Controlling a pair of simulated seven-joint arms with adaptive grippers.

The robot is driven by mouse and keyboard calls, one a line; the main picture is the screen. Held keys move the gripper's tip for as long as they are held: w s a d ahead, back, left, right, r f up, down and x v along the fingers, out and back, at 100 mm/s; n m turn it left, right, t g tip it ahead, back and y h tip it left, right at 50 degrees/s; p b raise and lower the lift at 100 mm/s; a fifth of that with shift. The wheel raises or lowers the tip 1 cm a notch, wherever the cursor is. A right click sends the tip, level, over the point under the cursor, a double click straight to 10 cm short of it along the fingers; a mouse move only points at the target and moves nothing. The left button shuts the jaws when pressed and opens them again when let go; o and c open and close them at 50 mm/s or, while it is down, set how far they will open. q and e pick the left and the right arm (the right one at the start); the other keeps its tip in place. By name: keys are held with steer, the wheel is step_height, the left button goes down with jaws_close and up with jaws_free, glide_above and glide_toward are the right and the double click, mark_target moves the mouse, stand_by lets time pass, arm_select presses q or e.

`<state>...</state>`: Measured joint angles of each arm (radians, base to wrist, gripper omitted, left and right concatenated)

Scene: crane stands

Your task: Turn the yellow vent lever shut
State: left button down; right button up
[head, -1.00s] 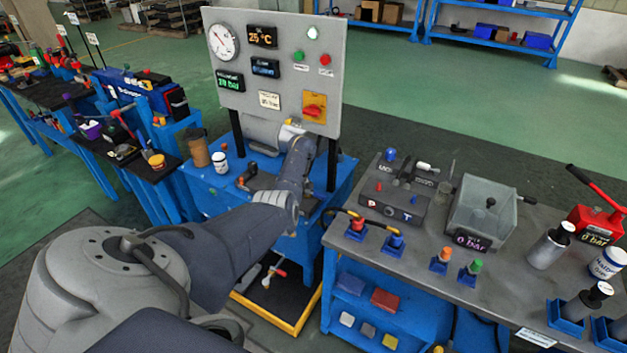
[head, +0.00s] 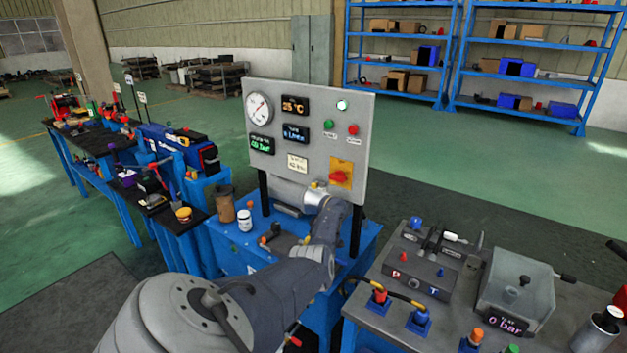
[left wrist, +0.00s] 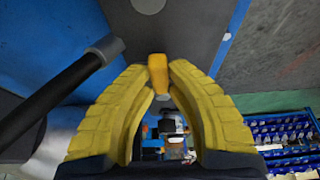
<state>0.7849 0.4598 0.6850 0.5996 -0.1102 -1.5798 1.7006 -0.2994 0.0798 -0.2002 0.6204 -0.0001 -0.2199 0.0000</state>
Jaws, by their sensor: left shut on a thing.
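The yellow vent lever (left wrist: 158,74) shows in the left wrist view as a short, blocky yellow tip between my fingertips. My left gripper (left wrist: 158,78) has its two ribbed yellow fingers closed in on it from both sides. In the head view my left arm reaches to just below the grey gauge panel (head: 370,110), and a little yellow of the left gripper (head: 317,185) shows at its end. The lever cannot be made out apart from the gripper there. My right gripper is not in view.
The panel carries a round gauge (head: 258,108), lit displays and an orange-red switch (head: 340,176). A brown container (head: 225,204) and white jar (head: 244,220) stand left of my arm. A black rod (left wrist: 50,98) crosses the wrist view.

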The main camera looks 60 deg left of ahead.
arm_select(q)
steer(key=c, duration=1.3)
jaws_free()
steer(key=shift+c, duration=0.2)
steer(key=shift+w+d+r, duration=0.15)
steer(key=shift+d+r, duration=0.05)
steer(key=shift+r, duration=0.3)
steer(key=v, duration=0.3)
steer(key=shift+d+r, duration=0.1)
steer(key=shift+r, duration=0.1)
steer(key=w+d, duration=0.1)
steer(key=d, duration=0.2)
steer(key=w+d, duration=0.1)
steer(key=d, duration=0.3)
steer(key=w+d, duration=0.2)
steer(key=d, duration=0.2)
steer(key=shift+w+d+r, duration=0.1)
steer(key=shift+d+r, duration=0.05)
